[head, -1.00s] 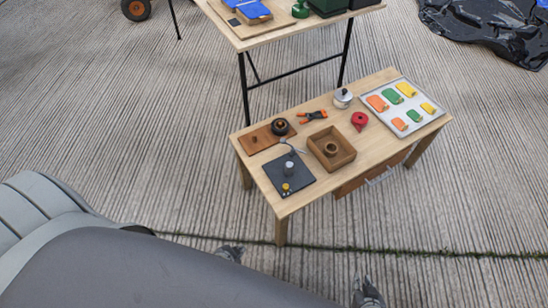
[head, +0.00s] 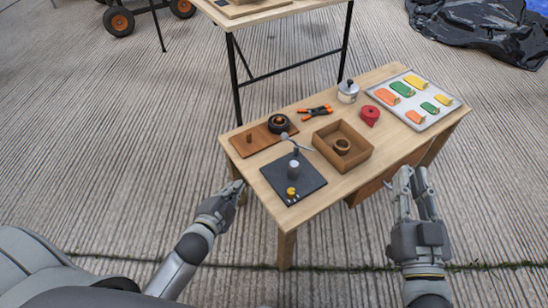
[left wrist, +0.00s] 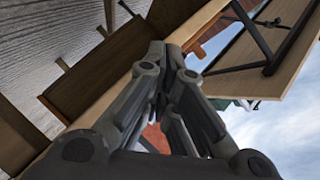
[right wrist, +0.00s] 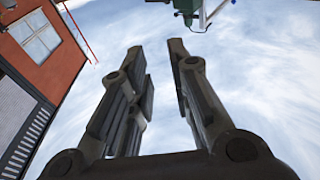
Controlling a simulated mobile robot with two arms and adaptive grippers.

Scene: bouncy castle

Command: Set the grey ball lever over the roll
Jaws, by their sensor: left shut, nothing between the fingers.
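The dark board (head: 308,183) lies at the table's near left, with a grey cylinder (head: 293,171) and a small yellow piece (head: 291,191) on it. A thin pale grey lever (head: 291,139) shows at its back edge; its ball end is too small to make out surely. A black roll (head: 279,123) sits at the brown board's right end, just behind the lever. A brown ring-shaped roll (head: 342,146) lies in the wooden tray; which roll is meant is unclear. My left gripper (head: 237,187) is shut and empty, beside the table's left edge. My right gripper (head: 412,178) is open and empty, off the front edge.
The brown board (head: 252,145) carries a peg. Orange-black pliers or a clamp (head: 315,112), a red roll-like item (head: 370,115), a silver pot (head: 347,92) and a tray of colored pieces (head: 443,117) stand further back. The wooden tray (head: 357,164) borders the dark board.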

